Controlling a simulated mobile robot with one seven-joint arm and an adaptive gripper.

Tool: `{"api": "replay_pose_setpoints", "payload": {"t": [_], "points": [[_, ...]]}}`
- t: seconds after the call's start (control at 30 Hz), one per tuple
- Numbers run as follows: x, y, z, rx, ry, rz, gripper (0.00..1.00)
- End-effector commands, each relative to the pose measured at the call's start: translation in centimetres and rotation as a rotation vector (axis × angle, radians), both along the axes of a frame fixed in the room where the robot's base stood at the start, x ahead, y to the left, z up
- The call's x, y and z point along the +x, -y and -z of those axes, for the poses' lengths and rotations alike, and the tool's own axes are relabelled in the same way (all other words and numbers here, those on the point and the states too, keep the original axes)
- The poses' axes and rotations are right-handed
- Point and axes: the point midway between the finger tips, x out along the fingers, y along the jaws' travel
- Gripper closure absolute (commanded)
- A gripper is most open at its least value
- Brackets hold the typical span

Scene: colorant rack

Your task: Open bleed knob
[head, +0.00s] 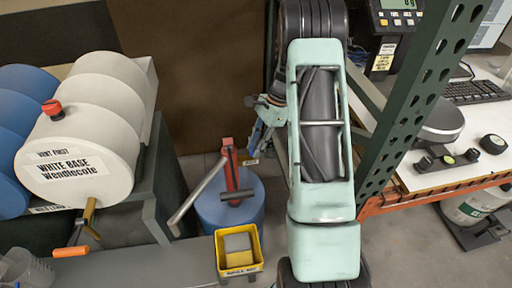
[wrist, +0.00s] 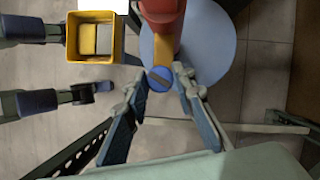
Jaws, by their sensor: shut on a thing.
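The bleed knob (wrist: 160,78) is a small round blue knob with a dark bar across its face. It sits at the end of a yellow-orange part of the red pump (wrist: 163,12) in the wrist view. The pump (head: 232,170) stands on a blue drum (head: 210,208) in the head view. My gripper (wrist: 161,80) has a fingertip on each side of the knob and is shut on it. In the head view my gripper (head: 265,118) is small, beside the pump's top, partly hidden by my arm; the knob cannot be made out there.
A yellow bin (head: 240,272) stands in front of the drum; it also shows in the wrist view (wrist: 72,20). A white drum (head: 75,165) with a red cap lies on a rack at left. A green shelf post (head: 415,105) and workbench are close on the right.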

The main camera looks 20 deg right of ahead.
Motion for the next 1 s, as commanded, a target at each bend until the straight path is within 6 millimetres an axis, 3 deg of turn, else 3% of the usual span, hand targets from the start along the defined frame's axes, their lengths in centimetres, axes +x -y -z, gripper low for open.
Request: {"api": "replay_pose_setpoints", "payload": {"t": [0.5,1.0], "points": [[0.28,-0.1,0.04,-0.001,0.0,-0.395,1.0],[0.28,-0.14,-0.01,0.001,0.0,-0.505,1.0]]}}
